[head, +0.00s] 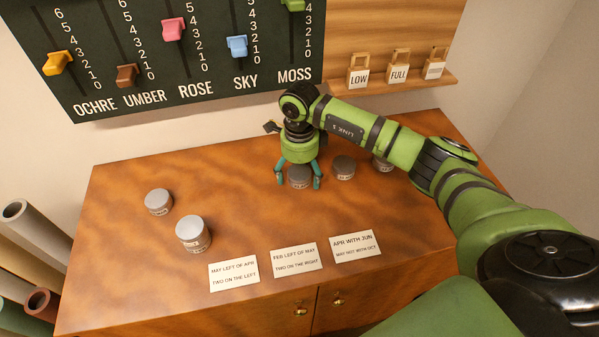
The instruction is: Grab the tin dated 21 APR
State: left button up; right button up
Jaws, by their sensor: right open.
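Several grey lidded tins stand on the wooden table; their date labels are too small to read, so I cannot tell which is dated 21 APR. One tin (299,177) is between the fingers of my right gripper (298,183). The gripper points down and is open, with a teal finger on each side of this tin. A second tin (344,167) stands just right of it, and a third tin (382,164) is partly hidden by my right arm. Two more stand on the left, a far tin (158,202) and a nearer, larger-looking tin (193,234). My left gripper is not in view.
Three cards with printed clues lie along the table's front edge: a left card (234,276), a middle card (295,260) and a right card (353,246). A dark slider board (200,45) and a shelf with small tags (398,68) are behind. The table's middle is clear.

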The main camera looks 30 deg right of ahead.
jog(key=shift+w+f, duration=0.1)
jog(key=c, duration=1.3)
